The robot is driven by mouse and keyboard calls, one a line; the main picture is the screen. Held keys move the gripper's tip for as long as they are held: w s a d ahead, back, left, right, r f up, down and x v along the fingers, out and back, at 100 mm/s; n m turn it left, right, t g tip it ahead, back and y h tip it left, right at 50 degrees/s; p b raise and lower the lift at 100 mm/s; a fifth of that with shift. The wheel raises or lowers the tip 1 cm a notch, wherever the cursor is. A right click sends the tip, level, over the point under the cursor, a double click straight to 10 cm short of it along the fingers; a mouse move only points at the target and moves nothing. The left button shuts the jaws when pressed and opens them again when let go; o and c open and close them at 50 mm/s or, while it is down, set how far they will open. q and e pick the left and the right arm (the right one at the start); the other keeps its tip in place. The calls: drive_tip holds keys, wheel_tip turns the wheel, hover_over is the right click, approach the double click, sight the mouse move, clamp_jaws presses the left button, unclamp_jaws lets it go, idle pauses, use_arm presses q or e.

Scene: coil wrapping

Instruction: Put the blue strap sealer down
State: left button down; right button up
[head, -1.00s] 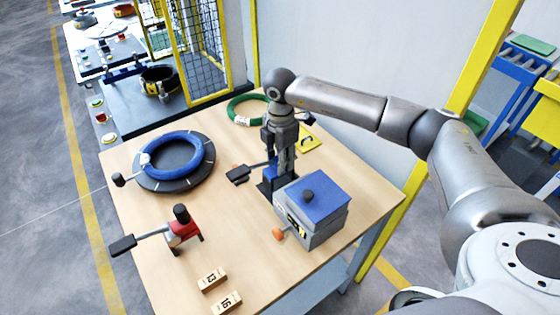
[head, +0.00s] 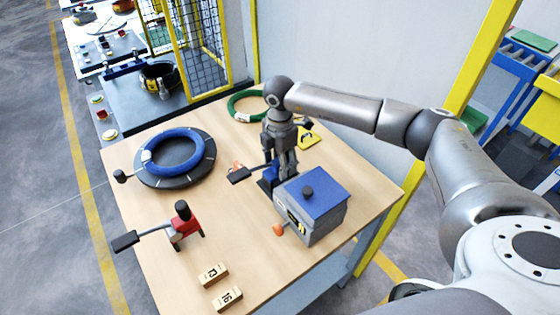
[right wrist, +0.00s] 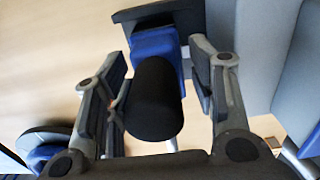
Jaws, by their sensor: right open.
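The blue strap sealer (head: 269,176) stands on the wooden table just behind the grey box, with its black lever pointing left. My right gripper (head: 284,172) points down over it and hides part of it. In the right wrist view, the sealer's blue body (right wrist: 158,50) and black grip (right wrist: 154,100) lie between the fingers of my right gripper (right wrist: 165,85). The fingers are open, with gaps visible beside the grip. My left gripper is not in view.
The grey box with a blue lid (head: 316,192) is close in front of the sealer. A red strap sealer (head: 184,224) and two numbered blocks (head: 213,274) stand nearer the front. A blue coil (head: 172,153) lies on a dark turntable at left. A green coil (head: 243,105) lies behind.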

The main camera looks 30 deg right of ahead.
drive_tip(key=shift+r, duration=0.45)
wheel_tip(320, 180, up, 11)
drive_tip(key=b, duration=0.3)
drive_tip(key=shift+r, duration=0.2)
drive_tip(key=shift+f, duration=0.1)
